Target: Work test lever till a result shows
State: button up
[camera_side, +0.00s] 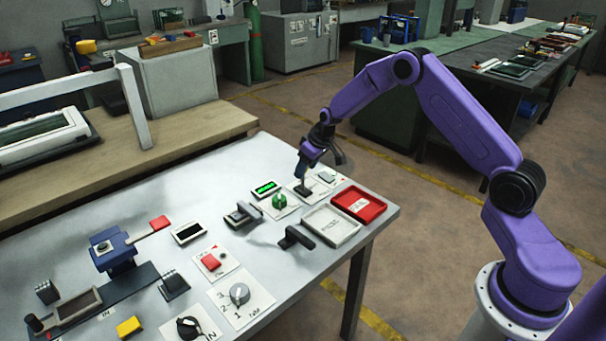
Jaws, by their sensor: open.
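My gripper (305,183) is at the far right part of the grey table, low over a white plate with a small dark part on it. It is open; whether it touches that part is too small to tell. A lever with a red grip (160,222) sticks out to the right from a blue block (114,254) at the left of the table, well away from my gripper. No label shows which control is the test lever. A small display (266,188) left of my gripper shows green marks. A second display (188,233) near the red grip looks blank.
A green knob (279,202) stands close to my gripper. A white tray (332,226) and a red tray (359,204) lie at the right edge. Black handles (295,238), a red button (211,262), a grey dial (239,293) and a yellow block (129,327) occupy the table.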

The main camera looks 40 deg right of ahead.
jog(key=shift+x, duration=1.8)
